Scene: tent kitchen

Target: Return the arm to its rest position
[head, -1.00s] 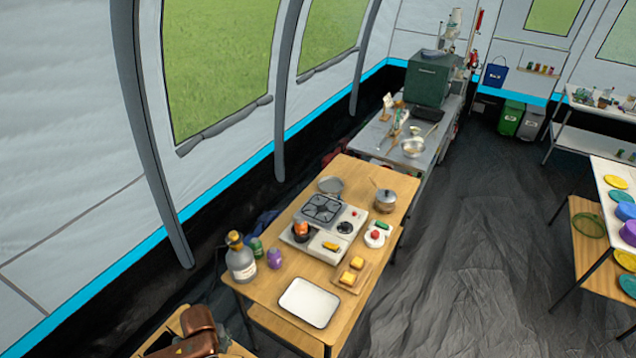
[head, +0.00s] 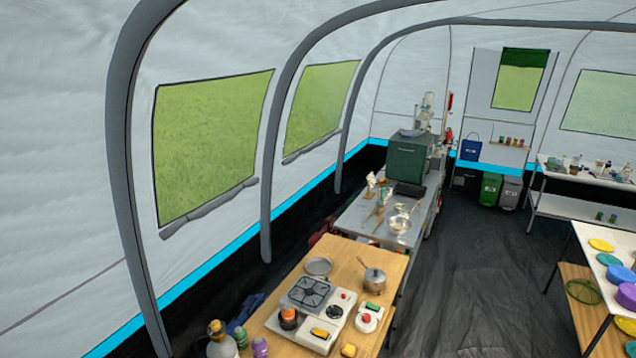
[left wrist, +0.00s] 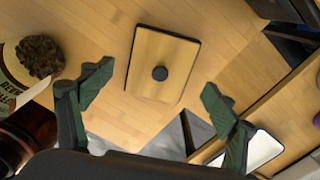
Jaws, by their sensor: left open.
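My left gripper (left wrist: 156,82) is open in the left wrist view, with nothing between its two green-padded fingers. Beyond the fingers, a square wooden lid-like panel (left wrist: 150,62) with a black knob lies on a light wooden surface (left wrist: 215,25). The gripper appears apart from it. Neither arm shows in the head view, and my right gripper is in no view.
In the left wrist view, a dark crumbly lump (left wrist: 40,57) and a glossy brown object (left wrist: 32,130) are at left. A white tray (left wrist: 263,150) is at lower right. The head view shows a stove (head: 317,312), a pot (head: 374,281) and open floor (head: 465,260).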

